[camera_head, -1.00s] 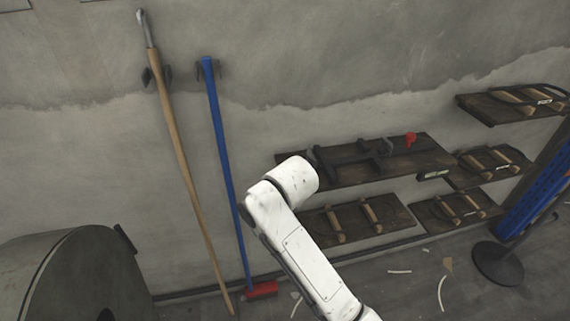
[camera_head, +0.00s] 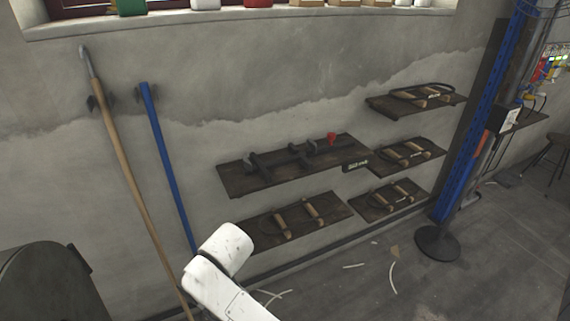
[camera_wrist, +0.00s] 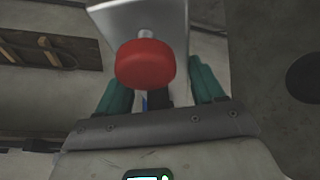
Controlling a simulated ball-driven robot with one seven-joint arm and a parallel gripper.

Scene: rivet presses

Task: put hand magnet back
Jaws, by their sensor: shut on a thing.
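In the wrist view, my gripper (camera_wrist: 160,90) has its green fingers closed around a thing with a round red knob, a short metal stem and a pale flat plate. I take this to be the hand magnet (camera_wrist: 145,65). The knob faces the camera, and the fingers' contact with it is partly hidden. In the head view, only a white link of my arm shows at the bottom; the gripper and magnet are out of sight there. A small red-topped thing (camera_head: 332,137) stands on the long upper shelf (camera_head: 236,180), at its right part, beside dark clamps.
Several dark shelves with wooden-handled tools (camera_head: 312,211) hang on the wall. A wooden pole (camera_head: 130,180) and a blue-handled tool (camera_head: 168,165) lean at left, near a dark rounded machine (camera_head: 45,285). A blue post (camera_head: 480,120) stands at right. Open floor lies right of my arm.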

